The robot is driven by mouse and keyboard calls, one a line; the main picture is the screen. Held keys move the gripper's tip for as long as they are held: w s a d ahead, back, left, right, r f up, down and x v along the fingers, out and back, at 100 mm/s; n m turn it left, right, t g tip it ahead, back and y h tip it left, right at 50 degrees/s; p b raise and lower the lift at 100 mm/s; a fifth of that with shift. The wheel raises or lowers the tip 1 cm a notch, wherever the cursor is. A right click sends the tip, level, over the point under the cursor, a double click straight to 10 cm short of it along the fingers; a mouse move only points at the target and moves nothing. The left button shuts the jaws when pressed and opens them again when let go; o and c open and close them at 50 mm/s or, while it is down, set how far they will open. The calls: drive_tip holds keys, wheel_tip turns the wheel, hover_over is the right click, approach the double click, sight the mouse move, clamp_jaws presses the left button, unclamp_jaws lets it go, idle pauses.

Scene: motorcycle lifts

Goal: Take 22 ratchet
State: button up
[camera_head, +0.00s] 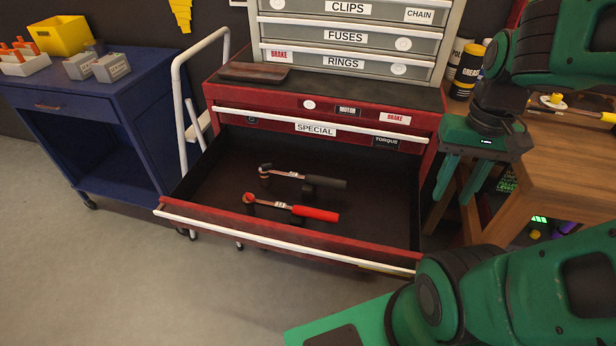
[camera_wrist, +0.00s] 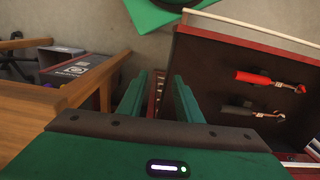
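Two ratchets lie in the open red drawer (camera_head: 385,215), resting on dark supports. The farther one has a black handle (camera_head: 325,182); the nearer one has a red handle (camera_head: 315,213). Both heads point left in the head view, and each shaft has a small white tag whose number I cannot read. The wrist view shows the red-handled ratchet (camera_wrist: 255,79) and the black-handled ratchet (camera_wrist: 238,110) at the right. My gripper (camera_head: 456,192) is open and empty, fingers pointing down, right of the drawer. In the wrist view its two fingers (camera_wrist: 158,82) stand apart with nothing between them.
A wooden workbench (camera_head: 570,150) stands close on the right. A grey label cabinet (camera_head: 350,45) sits on the red tool chest (camera_head: 325,105). A blue cart (camera_head: 100,110) and a white handle frame (camera_head: 180,110) are at left. The space above the drawer is clear.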

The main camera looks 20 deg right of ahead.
drive_tip(key=shift+o, duration=1.2)
drive_tip(key=shift+s+r, duration=0.2)
drive_tip(key=shift+s, duration=0.1)
drive_tip(key=n, duration=1.7)
hover_over(317, 177)
wheel_tip(317, 177, down, 3)
drive_tip(key=shift+n, duration=0.4)
drive_tip(key=f, duration=0.3)
drive_tip(key=w+a+f, duration=0.1)
drive_tip(key=shift+f, duration=0.35)
drive_tip(key=shift+s+d+f, duration=0.15)
drive_tip(key=shift+f, duration=0.85)
drive_tip(key=shift+s+d+f, duration=0.2)
drive_tip(key=shift+f, duration=0.85)
drive_tip(key=shift+s+d+f, duration=0.15)
drive_tip(key=shift+f, duration=0.85)
drive_tip(key=shift+c, duration=0.7)
